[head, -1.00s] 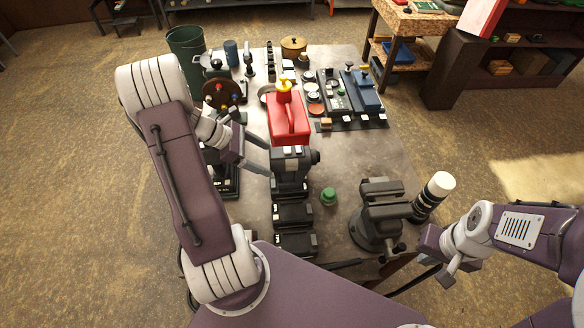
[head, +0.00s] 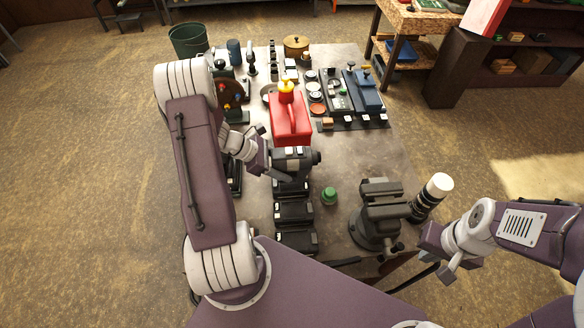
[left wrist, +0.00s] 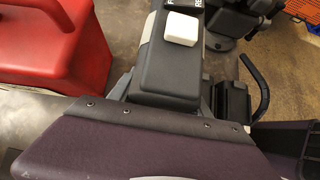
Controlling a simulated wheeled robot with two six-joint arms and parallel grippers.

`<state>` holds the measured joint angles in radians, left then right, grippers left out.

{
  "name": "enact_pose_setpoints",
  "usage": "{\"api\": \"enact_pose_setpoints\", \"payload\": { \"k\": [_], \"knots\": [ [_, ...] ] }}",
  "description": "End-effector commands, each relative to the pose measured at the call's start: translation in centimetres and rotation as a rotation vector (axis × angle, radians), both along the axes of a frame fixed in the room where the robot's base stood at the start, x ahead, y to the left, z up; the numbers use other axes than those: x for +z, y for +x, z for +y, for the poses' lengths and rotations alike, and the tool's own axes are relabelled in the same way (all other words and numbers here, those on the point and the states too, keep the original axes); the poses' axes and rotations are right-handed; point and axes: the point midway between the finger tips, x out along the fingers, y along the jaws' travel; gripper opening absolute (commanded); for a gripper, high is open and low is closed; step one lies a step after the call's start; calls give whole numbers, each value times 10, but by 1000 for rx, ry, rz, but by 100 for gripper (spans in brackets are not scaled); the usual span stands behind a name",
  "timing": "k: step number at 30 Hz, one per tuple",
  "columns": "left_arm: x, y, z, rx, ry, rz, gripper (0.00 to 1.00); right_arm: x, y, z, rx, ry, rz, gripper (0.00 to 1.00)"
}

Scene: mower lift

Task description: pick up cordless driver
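The cordless driver (head: 294,158), black and grey with a round nose to the right, stands upright on the workbench in front of a red can. My left gripper (head: 284,174) is at its left side, low on the body. In the left wrist view the driver's dark body (left wrist: 165,75), with a white block on top, lies straight ahead between the grey fingers (left wrist: 163,105). The body hides the fingertips, so I cannot tell whether they are closed on it. My right gripper (head: 437,258) is empty and open off the bench's right front edge.
The red can (head: 290,125) with a yellow cap stands just behind the driver. Black battery-like blocks (head: 295,213) sit in front of it. A green knob (head: 329,196) and a vise (head: 378,215) are to the right. Bare bench (head: 350,155) lies right of the driver.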

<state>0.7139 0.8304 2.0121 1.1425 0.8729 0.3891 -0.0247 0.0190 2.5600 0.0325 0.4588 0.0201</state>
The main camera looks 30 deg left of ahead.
Motion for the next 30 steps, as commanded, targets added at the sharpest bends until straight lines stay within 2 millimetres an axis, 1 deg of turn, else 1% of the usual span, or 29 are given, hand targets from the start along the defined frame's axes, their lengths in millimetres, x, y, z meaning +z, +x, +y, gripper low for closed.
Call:
{"api": "enact_pose_setpoints", "payload": {
  "k": [1,4,5,14,17,23,27,30],
  "knots": [
    [0,0,0,-1,0,-1,29,0,0,0,0,0,0,0],
    [0,0,0,-1,-1,-1,1,0,0,0,0,0,0,0],
    [0,0,0,-1,-1,-1,0,0,0,0,0,0,0,0],
    [3,1,0,-1,-2,-4,0,0,0,0,0,0,0,0],
    [7,1,0,-1,-1,-6,0,-1,0,0,0,0,0,0],
    [25,1,0,-1,0,-7,0,-6,0,0,0,0,0,0],
    [43,1,0,-1,0,-7,0,-9,0,0,0,0,0,0],
    [49,-5,-12,-2,-2,-4,0,-14,0,0,0,0,0,0]
  ]
}}
